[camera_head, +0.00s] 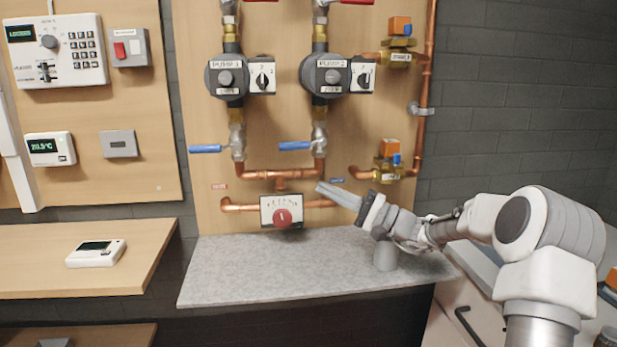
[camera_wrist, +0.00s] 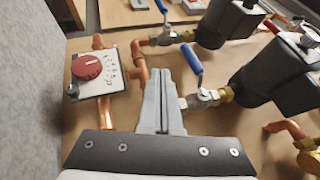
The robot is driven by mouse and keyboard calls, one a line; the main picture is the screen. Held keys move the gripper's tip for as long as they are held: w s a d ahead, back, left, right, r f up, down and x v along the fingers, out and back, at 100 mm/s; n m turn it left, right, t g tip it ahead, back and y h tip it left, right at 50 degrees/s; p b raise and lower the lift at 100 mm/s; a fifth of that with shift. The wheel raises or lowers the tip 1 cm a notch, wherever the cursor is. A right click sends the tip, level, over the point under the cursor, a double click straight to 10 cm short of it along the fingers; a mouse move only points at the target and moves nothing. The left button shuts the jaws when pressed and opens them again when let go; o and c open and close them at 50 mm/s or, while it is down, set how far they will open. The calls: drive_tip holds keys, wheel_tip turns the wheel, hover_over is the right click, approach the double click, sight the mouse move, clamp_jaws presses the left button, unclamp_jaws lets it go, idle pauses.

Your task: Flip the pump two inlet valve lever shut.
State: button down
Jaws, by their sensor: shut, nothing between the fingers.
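Pump two (camera_head: 326,77) is mounted on the wooden board, and its inlet valve (camera_head: 319,138) is on the pipe below. The blue inlet lever (camera_head: 295,146) points left, crosswise to the vertical pipe. My gripper (camera_head: 321,187) is shut and empty, below and slightly right of the lever, apart from it. In the wrist view my gripper's fingertips (camera_wrist: 158,72) lie together. The lever (camera_wrist: 192,60) shows just right of them, with its valve body (camera_wrist: 200,98) beside the fingers. Pump two (camera_wrist: 275,75) is further right there.
Pump one (camera_head: 226,77) has a similar blue lever (camera_head: 207,149) to the left. A mixing valve with a red knob (camera_head: 283,217) sits below, and copper pipes (camera_head: 275,173) run across the board. Brass valves (camera_head: 388,172) stand to the right. The grey shelf (camera_head: 300,265) is mostly clear.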

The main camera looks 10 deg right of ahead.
drive_tip(key=shift+v, duration=1.6)
drive_tip(key=shift+f, duration=0.1)
